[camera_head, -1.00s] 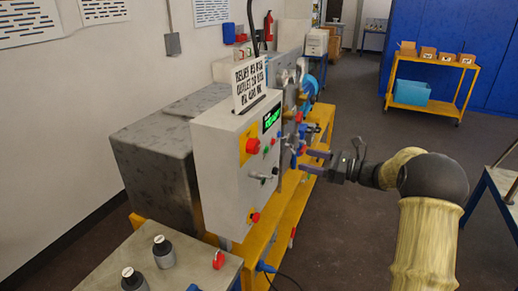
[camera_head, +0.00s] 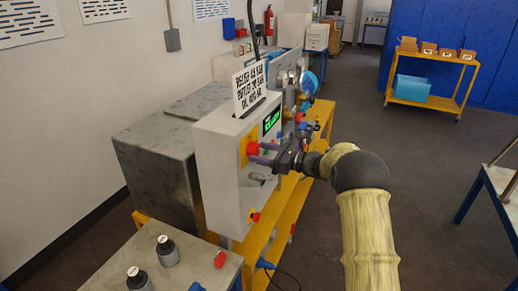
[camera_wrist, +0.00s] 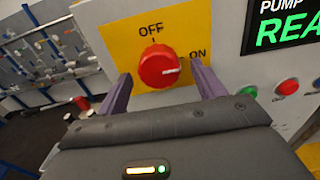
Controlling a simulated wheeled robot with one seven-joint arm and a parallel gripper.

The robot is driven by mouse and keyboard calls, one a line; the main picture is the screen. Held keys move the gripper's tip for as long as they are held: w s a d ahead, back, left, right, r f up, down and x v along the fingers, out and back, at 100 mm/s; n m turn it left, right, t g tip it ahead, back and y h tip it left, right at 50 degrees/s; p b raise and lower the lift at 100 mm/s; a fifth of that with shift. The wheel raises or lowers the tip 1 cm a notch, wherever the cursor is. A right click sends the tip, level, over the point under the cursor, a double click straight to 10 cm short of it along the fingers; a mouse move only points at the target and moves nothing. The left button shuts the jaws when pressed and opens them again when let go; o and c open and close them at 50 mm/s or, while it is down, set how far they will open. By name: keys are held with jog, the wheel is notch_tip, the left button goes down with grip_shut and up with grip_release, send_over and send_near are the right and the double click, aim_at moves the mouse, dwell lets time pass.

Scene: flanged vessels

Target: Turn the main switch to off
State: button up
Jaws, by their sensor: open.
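The main switch (camera_wrist: 158,66) is a red round knob on a yellow plate (camera_wrist: 120,40) marked OFF at the top and ON at the right. Its white mark points right, toward ON. In the head view the switch (camera_head: 252,148) sits on the front of the grey control box (camera_head: 212,165). My gripper (camera_wrist: 160,72) is open, its purple fingers at the left and right of the knob, with gaps visible on both sides. In the head view my gripper (camera_head: 260,154) is right at the yellow plate. How deep the fingertips reach around the knob is unclear.
A green-lit display (camera_wrist: 285,25) and a red button (camera_wrist: 287,87) are right of the switch. A lower red button (camera_head: 255,217) is on the box. Open floor lies to the right.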

jog(key=shift+w+a, duration=0.25)
jog(key=shift+a, duration=0.45)
jog(key=c, duration=1)
